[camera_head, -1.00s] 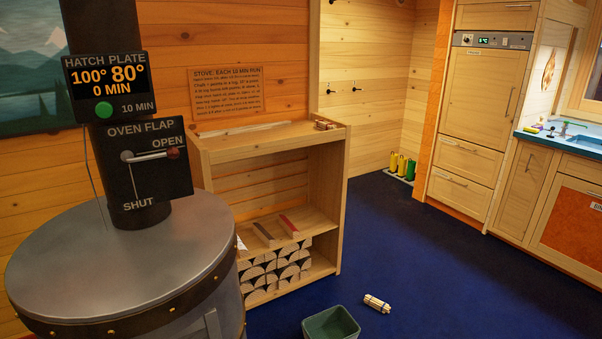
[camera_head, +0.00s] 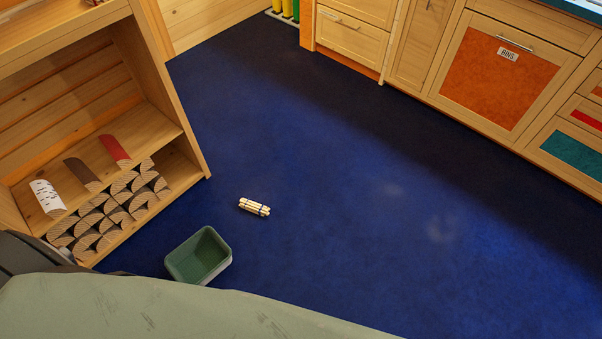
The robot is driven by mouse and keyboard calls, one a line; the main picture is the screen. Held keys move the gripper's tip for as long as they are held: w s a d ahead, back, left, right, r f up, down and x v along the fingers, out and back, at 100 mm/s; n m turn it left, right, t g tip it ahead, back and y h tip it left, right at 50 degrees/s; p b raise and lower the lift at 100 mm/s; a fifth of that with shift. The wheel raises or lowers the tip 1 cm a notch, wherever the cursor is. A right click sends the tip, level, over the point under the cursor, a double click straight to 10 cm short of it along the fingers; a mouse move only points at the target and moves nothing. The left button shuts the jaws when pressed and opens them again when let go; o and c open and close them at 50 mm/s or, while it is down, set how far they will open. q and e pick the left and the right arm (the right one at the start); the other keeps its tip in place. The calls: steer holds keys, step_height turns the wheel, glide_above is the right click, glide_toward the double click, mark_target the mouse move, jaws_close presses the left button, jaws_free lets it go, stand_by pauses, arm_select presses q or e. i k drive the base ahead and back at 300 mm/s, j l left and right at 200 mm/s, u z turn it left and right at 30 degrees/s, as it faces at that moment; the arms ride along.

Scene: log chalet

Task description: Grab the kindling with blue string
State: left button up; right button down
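A small bundle of pale kindling sticks (camera_head: 254,207) lies on the blue floor, right of the wooden shelf and just above the green bin. Thin dark bands wrap around it, but their colour is too small to tell for sure. It lies alone, touching nothing but the floor. Neither of my grippers shows in this view.
A green open bin (camera_head: 199,256) stands on the floor close to the bundle. The wooden shelf (camera_head: 176,98) at left holds stacked split logs (camera_head: 110,212) and three separate pieces above. Cabinets (camera_head: 497,77) line the upper right. The floor right of the bundle is clear.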

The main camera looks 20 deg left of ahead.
mark_target(253, 206)
steer(key=i+z, duration=0.2)
steer(key=i, duration=0.9)
steer(key=i+u, duration=0.2)
steer(key=u, duration=0.15)
steer(key=i+u, duration=0.2)
steer(key=u, duration=0.2)
steer(key=i+l+u, duration=0.15)
steer(key=u, duration=0.2)
steer(key=i, duration=0.05)
